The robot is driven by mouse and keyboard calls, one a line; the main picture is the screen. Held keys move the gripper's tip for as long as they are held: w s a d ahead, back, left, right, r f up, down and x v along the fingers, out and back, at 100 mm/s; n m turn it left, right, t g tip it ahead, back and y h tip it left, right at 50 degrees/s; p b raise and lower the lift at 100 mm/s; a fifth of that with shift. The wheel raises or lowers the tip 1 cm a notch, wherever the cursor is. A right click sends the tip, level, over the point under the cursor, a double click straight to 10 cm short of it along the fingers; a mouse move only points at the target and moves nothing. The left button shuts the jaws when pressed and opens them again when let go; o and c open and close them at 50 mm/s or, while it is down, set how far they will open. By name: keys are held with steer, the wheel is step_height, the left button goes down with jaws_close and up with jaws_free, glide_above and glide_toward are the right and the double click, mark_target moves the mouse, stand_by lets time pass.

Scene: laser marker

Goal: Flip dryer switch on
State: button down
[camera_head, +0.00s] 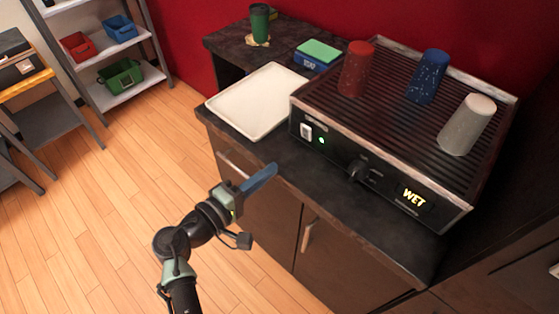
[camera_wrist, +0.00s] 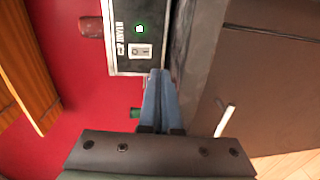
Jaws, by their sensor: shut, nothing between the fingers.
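The dryer (camera_head: 400,110) is a black ribbed unit on the dark counter, with cups standing on its top. Its front panel holds a white rocker switch (camera_head: 306,131) at the left end, beside a lit green light (camera_head: 321,140). In the wrist view the closed fingers (camera_wrist: 160,75) appear near the panel; contact cannot be told.
A white tray (camera_head: 225,106) lies left of the dryer. A dark knob (camera_head: 357,170) and a yellow "WET" display (camera_head: 414,198) are on the panel. Red (camera_head: 356,68), blue (camera_head: 428,75) and grey (camera_head: 467,123) cups stand on top. The wooden floor at left is clear.

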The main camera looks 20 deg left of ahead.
steer(key=s, duration=0.1)
steer(key=s+a, duration=0.1)
steer(key=s+f, duration=0.1)
steer(key=s, duration=0.1)
steer(key=shift+a+b, duration=0.25)
steer(key=shift+b, duration=0.05)
steer(key=shift+s, duration=0.1)
steer(key=w+d+r+m+t+y+p, duration=0.1)
steer(key=w+d+r+m, duration=0.25)
steer(key=r, duration=0.65)
steer(key=w+d+r+m+y+p, duration=0.1)
steer(key=w+d+r+m, duration=0.2)
steer(key=r, duration=0.7)
steer(key=w+d+r+m+t+y+p, duration=0.1)
steer(key=w+d+r+m+y, duration=0.3)
steer(key=r, duration=0.6)
steer(key=s+d+r+m+t, duration=0.1)
steer(key=s+d+r+t, duration=0.2)
steer(key=r, duration=0.6)
steer(key=s+d+r+m+t+p, duration=0.1)
steer(key=s+d+r+t, duration=0.2)
steer(key=s+r, duration=0.3)
steer(key=s+d+r+m+t+p, duration=0.1)
steer(key=s+r, duration=0.4)
steer(key=r, duration=0.9)
steer(key=d+t, duration=0.1)
steer(key=t, duration=0.1)
steer(key=shift+d+r+t, duration=0.25)
steer(key=shift+d+t, duration=0.05)
steer(key=shift+d, duration=0.1)
